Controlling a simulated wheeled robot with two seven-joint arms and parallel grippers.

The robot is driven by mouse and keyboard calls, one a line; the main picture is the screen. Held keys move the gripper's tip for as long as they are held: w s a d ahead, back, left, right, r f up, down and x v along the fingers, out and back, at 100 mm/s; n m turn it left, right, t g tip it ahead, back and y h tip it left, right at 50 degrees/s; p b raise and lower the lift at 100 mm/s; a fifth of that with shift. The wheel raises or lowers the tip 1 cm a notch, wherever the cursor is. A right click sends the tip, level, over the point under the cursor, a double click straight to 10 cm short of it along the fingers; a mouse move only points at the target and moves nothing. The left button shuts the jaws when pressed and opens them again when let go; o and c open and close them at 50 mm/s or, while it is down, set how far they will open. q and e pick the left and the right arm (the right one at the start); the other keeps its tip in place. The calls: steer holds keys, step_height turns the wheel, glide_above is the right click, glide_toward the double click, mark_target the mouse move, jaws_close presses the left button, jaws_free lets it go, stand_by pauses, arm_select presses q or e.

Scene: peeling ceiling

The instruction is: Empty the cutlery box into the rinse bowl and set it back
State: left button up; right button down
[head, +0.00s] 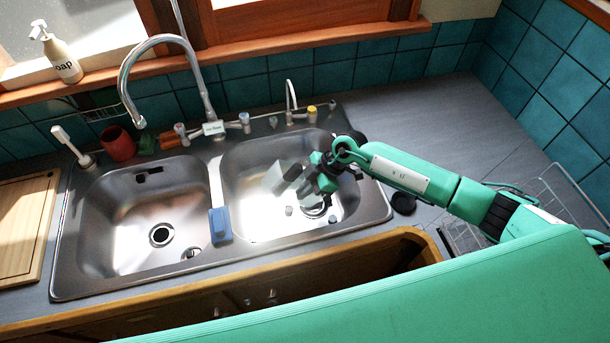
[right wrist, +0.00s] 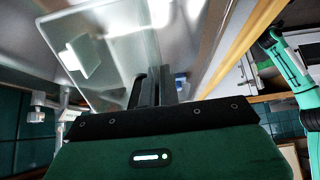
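A clear, see-through box (head: 280,177), which looks like the cutlery box, is tilted in the air over the right basin in the head view. My right gripper (head: 318,184) is at its right side. In the right wrist view, the box (right wrist: 112,78) shows large, and the two fingers of my right gripper (right wrist: 158,85) are close together at its wall, shut on it. I make out no cutlery in it. A pale round thing (head: 316,207) lies under the gripper in the basin, partly hidden; I cannot tell if it is the rinse bowl. My left gripper is not in view.
The right basin (head: 243,215) and left basin (head: 105,225) sit side by side, with a blue sponge (head: 220,225) on the divider. A tall faucet (head: 205,95) stands behind. A wire rack (head: 550,195) is at right. The back-right counter (head: 430,110) is clear.

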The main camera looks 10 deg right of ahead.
steer(key=h, duration=0.4)
steer(key=shift+a+f, duration=0.1)
steer(key=shift+f, duration=0.05)
steer(key=shift+f+h, duration=0.15)
steer(key=shift+h, duration=0.45)
steer(key=shift+d+f+h, duration=0.2)
steer(key=shift+h, duration=0.6)
steer(key=shift+d, duration=0.1)
steer(key=shift+r, duration=0.1)
steer(key=shift+r, duration=1.9)
